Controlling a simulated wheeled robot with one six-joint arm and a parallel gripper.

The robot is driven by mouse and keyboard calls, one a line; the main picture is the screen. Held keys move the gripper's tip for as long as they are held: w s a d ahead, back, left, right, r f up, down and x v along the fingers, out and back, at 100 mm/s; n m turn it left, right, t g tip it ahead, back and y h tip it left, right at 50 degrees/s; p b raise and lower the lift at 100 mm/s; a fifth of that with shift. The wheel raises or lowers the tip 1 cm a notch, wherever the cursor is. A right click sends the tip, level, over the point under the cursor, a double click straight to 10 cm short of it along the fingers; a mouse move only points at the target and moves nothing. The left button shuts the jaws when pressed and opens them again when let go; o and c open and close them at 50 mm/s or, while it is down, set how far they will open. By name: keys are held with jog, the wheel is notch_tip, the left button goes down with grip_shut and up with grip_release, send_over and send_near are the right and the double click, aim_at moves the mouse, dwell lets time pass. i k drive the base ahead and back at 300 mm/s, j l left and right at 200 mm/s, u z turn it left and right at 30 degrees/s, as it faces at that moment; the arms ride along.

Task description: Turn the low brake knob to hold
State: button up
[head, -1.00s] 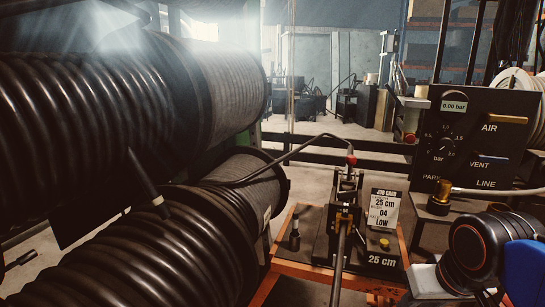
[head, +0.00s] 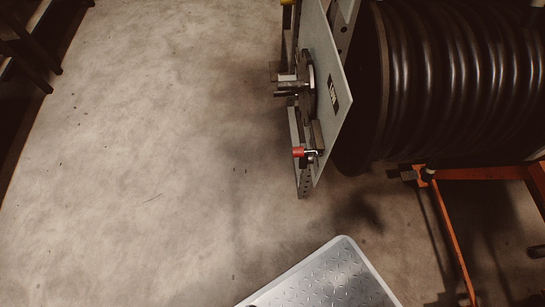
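A grey plate (head: 330,60) stands edge-on beside the hose reel, upper right of centre in the head view. It bears a small dark label (head: 333,95) with letters that I cannot read surely. A dark round part that looks like the brake knob (head: 307,88) sits at the plate's left side, with light metal pieces sticking out to the left. Its setting cannot be told from this angle. Below it is a small red-ended part (head: 299,152) on a metal fitting. My gripper is not in view.
A large reel of black ribbed hose (head: 450,80) fills the upper right, close against the plate. An orange frame (head: 450,235) stands on the floor at the right. The concrete floor (head: 140,170) left of the plate is wide and clear. Dark legs (head: 30,65) show at the upper left.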

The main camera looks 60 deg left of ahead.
aim_at(308, 158)
jog(key=u, duration=0.5)
jog(key=k+j+u, duration=0.1)
jog(key=u, duration=0.4)
jog(key=j+u, duration=0.2)
jog(key=u, duration=0.25)
jog(key=k+j+z, duration=0.2)
jog(key=j, duration=0.25)
jog(key=k+j+z, duration=0.2)
jog(key=j, duration=0.25)
jog(key=k+j+z, duration=0.15)
jog(key=k+j, duration=0.2)
